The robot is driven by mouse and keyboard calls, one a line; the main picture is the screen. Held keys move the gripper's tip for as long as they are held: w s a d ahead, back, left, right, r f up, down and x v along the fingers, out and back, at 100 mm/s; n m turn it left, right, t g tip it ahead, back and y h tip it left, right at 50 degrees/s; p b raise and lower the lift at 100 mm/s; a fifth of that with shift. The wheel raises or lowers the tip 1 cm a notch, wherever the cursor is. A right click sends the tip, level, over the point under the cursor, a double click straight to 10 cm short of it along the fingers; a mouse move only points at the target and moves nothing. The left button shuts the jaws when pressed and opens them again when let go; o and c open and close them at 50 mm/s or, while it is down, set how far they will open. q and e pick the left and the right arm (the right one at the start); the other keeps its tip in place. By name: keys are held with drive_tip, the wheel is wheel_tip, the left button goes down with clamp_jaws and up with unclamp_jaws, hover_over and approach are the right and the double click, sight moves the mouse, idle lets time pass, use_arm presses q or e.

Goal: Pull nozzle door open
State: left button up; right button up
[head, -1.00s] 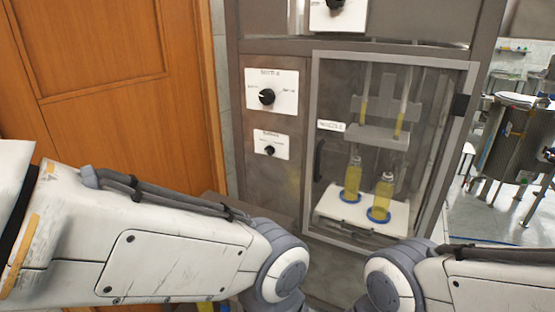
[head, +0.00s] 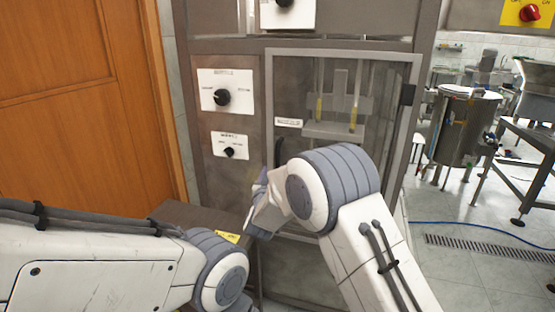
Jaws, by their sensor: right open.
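The nozzle door (head: 393,120) is a clear panel in a grey frame on the front of the steel cabinet. It looks shut. A dark handle (head: 278,152) shows at its left side, partly behind my right arm. Behind the panel hang two nozzles with yellow liquid (head: 353,117). The bottles below them are hidden by my right arm. My right gripper (head: 258,208) is open in front of the door's lower left edge, below the handle. Its fingertips are hard to make out, and I cannot tell whether it touches anything. My left gripper is out of view; only my left arm shows.
Two white panels with black knobs, an upper one (head: 226,93) and a lower one (head: 230,146), sit left of the door. A wooden door (head: 75,100) is at the far left. A steel vessel (head: 460,128) stands at the right, with open floor in front.

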sight(278, 159)
drive_tip(key=w, duration=0.3)
drive_tip(key=w+d+p, duration=0.1)
drive_tip(key=w, duration=0.3)
drive_tip(key=w+p, duration=0.1)
drive_tip(key=w, duration=0.2)
drive_tip(key=shift+w+d, duration=0.15)
drive_tip(key=shift+d, duration=0.1)
clamp_jaws()
idle(1.1)
